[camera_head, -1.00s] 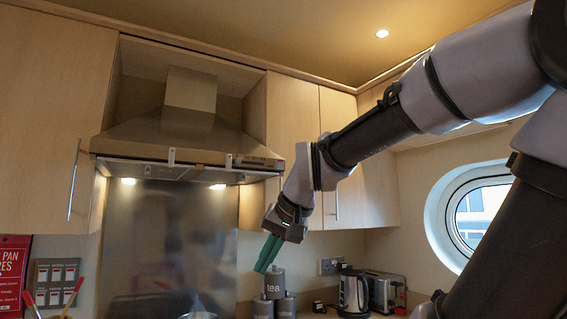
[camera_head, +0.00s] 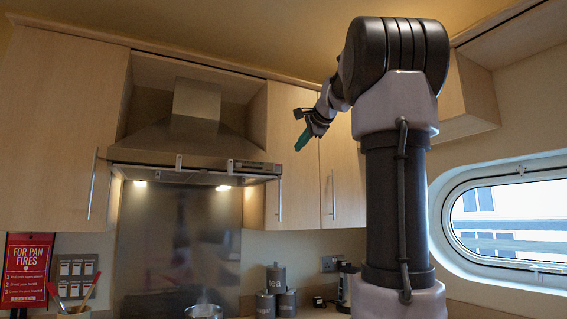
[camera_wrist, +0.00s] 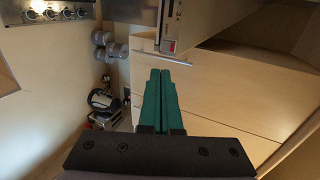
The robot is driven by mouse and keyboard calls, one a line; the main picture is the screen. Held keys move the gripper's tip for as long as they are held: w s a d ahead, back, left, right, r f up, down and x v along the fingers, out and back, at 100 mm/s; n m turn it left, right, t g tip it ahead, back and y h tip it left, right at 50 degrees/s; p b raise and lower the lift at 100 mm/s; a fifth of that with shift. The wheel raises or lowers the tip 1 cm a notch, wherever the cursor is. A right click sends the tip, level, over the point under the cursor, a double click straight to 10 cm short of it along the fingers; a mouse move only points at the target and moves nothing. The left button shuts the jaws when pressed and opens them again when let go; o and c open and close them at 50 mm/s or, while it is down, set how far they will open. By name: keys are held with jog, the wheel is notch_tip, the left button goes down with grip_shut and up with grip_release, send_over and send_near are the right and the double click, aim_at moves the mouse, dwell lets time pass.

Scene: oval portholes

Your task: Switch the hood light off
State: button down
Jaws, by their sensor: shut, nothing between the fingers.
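The steel range hood (camera_head: 190,143) hangs between the wall cabinets, with its front strip facing me in the head view. Its two lamps are lit, the left lamp (camera_head: 140,183) and the right lamp (camera_head: 223,188). A small red switch (camera_wrist: 169,46) shows at the end of a hood strip in the wrist view. My gripper (camera_head: 301,142) is to the right of the hood, in front of the right cabinets and apart from the hood. Its green fingers are together and empty, and in the wrist view the fingertips (camera_wrist: 161,72) lie below the red switch.
Cabinet doors (camera_head: 342,180) with vertical handles stand right of the hood. Grey canisters (camera_head: 276,277) and a pot (camera_head: 204,311) are below. A kettle (camera_wrist: 103,98) shows in the wrist view. A red pan-fire sign (camera_head: 27,268) is at left, an oval porthole (camera_head: 500,217) at right.

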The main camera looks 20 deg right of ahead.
jog(key=shift+f, duration=0.1)
send_near(278, 165)
notch_tip(278, 165, down, 4)
jog(key=w, duration=0.4)
jog(key=shift+w+r, duration=0.2)
jog(key=shift+w, duration=0.15)
jog(key=shift+w+r, duration=0.15)
jog(key=shift+w, duration=0.4)
jog(key=shift+w, duration=0.1)
jog(key=shift+w+a+r, duration=0.1)
jog(key=shift+w+r, duration=0.05)
jog(key=shift+w, duration=0.2)
jog(key=shift+s, duration=0.1)
jog(key=shift+r, duration=0.1)
jog(key=shift+r, duration=0.7)
